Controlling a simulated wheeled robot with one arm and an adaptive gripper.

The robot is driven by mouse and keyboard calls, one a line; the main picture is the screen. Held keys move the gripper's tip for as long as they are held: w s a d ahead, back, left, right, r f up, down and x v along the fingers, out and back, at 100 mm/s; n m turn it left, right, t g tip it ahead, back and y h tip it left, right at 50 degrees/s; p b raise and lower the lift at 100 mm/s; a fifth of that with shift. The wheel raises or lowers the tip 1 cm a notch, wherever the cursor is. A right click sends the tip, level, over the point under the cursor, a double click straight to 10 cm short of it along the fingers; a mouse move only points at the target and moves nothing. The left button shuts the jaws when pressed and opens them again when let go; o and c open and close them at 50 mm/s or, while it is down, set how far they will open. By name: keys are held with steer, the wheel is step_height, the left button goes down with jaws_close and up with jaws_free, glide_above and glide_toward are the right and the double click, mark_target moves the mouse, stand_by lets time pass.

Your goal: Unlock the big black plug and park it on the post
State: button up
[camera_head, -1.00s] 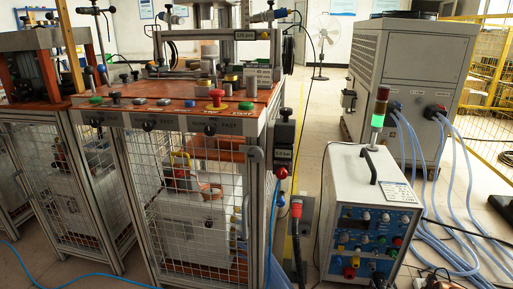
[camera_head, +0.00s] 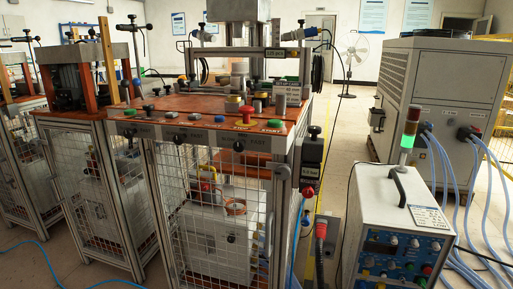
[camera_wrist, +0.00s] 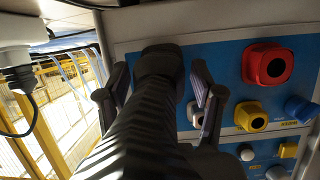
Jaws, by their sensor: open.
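The big black plug (camera_wrist: 150,125), with a ribbed dark body, fills the middle of the wrist view. Its far end meets the blue panel (camera_wrist: 220,60), and its near end runs out of the bottom of the picture. My gripper (camera_wrist: 159,75) is open, with one finger on each side of the plug. Gaps show between the fingers and the plug near the panel; contact lower down cannot be told. My gripper is not in the head view. I cannot make out the plug or the post in the head view.
On the panel right of the gripper are a red socket (camera_wrist: 268,65), a yellow socket (camera_wrist: 250,116) and a blue knob (camera_wrist: 300,109). A white power unit (camera_head: 400,215) stands lower right, beside a caged workbench (camera_head: 215,220). A grey cabinet (camera_head: 425,85) with hoses stands behind.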

stand_by(0.5)
jaws_close()
stand_by(0.4)
steer(key=shift+s+a, duration=0.1)
steer(key=shift+s, duration=0.25)
steer(key=shift+s+a, duration=0.3)
steer(key=shift+s, duration=0.55)
steer(key=shift+s+a, duration=0.35)
steer(key=shift+s, duration=0.45)
steer(key=shift+s+a, duration=0.3)
steer(key=shift+s, duration=0.55)
